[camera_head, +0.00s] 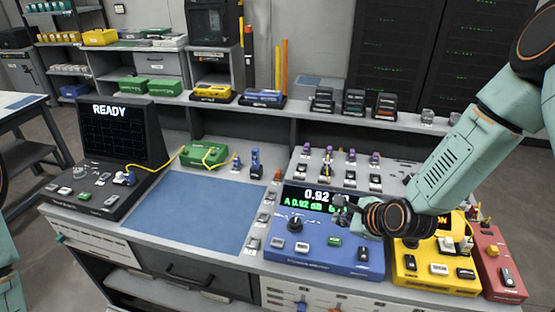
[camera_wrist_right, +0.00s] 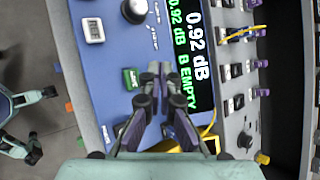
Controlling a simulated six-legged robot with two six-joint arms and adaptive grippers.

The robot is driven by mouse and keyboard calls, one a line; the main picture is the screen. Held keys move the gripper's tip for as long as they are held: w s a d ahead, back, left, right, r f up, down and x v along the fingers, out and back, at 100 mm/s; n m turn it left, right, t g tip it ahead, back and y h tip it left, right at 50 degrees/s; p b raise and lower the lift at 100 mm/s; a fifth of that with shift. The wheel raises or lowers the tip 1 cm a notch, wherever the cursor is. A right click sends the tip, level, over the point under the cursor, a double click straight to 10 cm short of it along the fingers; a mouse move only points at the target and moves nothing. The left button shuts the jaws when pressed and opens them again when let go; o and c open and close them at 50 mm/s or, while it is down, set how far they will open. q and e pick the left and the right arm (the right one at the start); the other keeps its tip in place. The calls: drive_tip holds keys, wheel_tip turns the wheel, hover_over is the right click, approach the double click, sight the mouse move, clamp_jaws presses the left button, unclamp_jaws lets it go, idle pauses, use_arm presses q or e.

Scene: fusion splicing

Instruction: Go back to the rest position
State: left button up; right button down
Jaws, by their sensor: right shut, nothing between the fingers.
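My right gripper (camera_head: 345,207) is over the blue meter box (camera_head: 318,258) on the bench, in front of its display (camera_head: 318,199). In the right wrist view its fingers (camera_wrist_right: 157,80) are together, with nothing between them, near a green button (camera_wrist_right: 131,78) on the box. The display reads 0.92 dB, with 0.92 dB for A and EMPTY for B. I cannot tell whether the fingertips touch the box. My left gripper does not show in the head view; only teal parts of mine are at its left edge.
A yellow box (camera_head: 434,280) and a red box (camera_head: 507,284) stand under and beside my right forearm. A blue mat (camera_head: 199,212) lies clear in the middle. A black unit (camera_head: 122,140) showing READY stands left. A green box (camera_head: 204,155) and connector rows (camera_head: 343,170) are behind.

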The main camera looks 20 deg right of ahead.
drive_tip(key=shift+n, duration=1.2)
drive_tip(key=shift+s+f+n, duration=0.1)
drive_tip(key=shift+s+n, duration=0.2)
drive_tip(key=shift+n, duration=0.5)
drive_tip(key=s+f+n, duration=0.1)
drive_tip(key=n, duration=0.1)
drive_tip(key=s+a+n, duration=0.1)
drive_tip(key=s+f+n+g+b, duration=0.1)
drive_tip(key=n, duration=0.1)
drive_tip(key=shift+s+a+f+n, duration=0.1)
drive_tip(key=shift+a+f+n, duration=0.2)
drive_tip(key=shift+a, duration=0.1)
drive_tip(key=s+a+f+n+g+b, duration=0.3)
drive_tip(key=s+f+n+b, duration=0.3)
drive_tip(key=s+f, duration=0.5)
drive_tip(key=s+a+f+n+g+h+b, duration=0.1)
drive_tip(key=s+a+f+n+g+b, duration=0.2)
drive_tip(key=s+f, duration=0.9)
drive_tip(key=s+n+g+b, duration=0.2)
drive_tip(key=s+n+b, duration=0.2)
drive_tip(key=n, duration=0.2)
drive_tip(key=shift+a+h, duration=0.2)
drive_tip(key=shift+h, duration=0.1)
